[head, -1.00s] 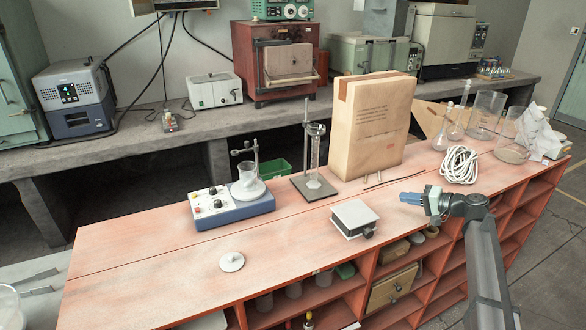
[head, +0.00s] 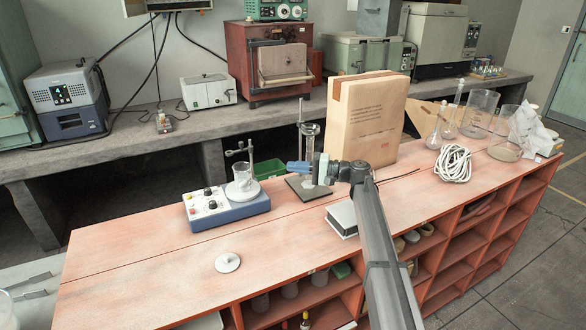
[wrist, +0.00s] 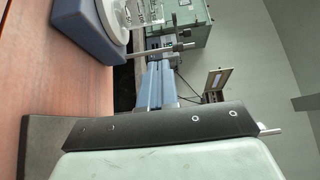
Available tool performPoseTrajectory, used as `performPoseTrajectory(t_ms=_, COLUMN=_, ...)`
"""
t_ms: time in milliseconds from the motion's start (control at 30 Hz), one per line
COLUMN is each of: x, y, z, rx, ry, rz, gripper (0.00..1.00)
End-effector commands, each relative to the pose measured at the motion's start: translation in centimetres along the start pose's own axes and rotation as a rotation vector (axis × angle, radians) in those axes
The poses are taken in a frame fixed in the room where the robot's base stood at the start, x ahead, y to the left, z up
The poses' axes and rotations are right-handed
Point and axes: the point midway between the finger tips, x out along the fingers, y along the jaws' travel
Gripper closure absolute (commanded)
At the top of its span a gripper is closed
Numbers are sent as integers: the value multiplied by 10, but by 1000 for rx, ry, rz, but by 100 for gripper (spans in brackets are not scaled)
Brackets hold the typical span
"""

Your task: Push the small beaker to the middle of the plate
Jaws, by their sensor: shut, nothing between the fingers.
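The small glass beaker (head: 244,172) stands upright on the round white plate (head: 243,197) of a blue-and-white stirrer. In the head view it looks set a little toward the plate's back edge; the exact offset is hard to tell. In the wrist view the beaker (wrist: 138,14) and plate (wrist: 98,22) show at the top, partly cut off. My gripper (head: 289,166) has blue fingers, shut and empty, pointing left toward the beaker. It is to the right of the beaker and apart from it. The fingers also show in the wrist view (wrist: 158,68).
The stirrer (head: 215,212) has knobs at its left and a clamp rod (head: 250,155) behind the plate. A stand with a glass cylinder (head: 310,140) is close behind my gripper. A large paper package (head: 365,115) stands right. A white lid-like disc (head: 228,262) lies in front.

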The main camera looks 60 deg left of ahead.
Motion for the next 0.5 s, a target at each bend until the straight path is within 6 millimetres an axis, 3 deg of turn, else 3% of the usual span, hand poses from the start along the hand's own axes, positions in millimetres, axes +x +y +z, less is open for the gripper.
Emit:
performPoseTrajectory(t_ms=433, x=79, y=0, z=0, rx=-1, ry=-1, rz=1, gripper=100)
performPoseTrajectory(t_ms=500, x=85, y=0, z=10, rx=-1, ry=-1, rz=1, gripper=100)
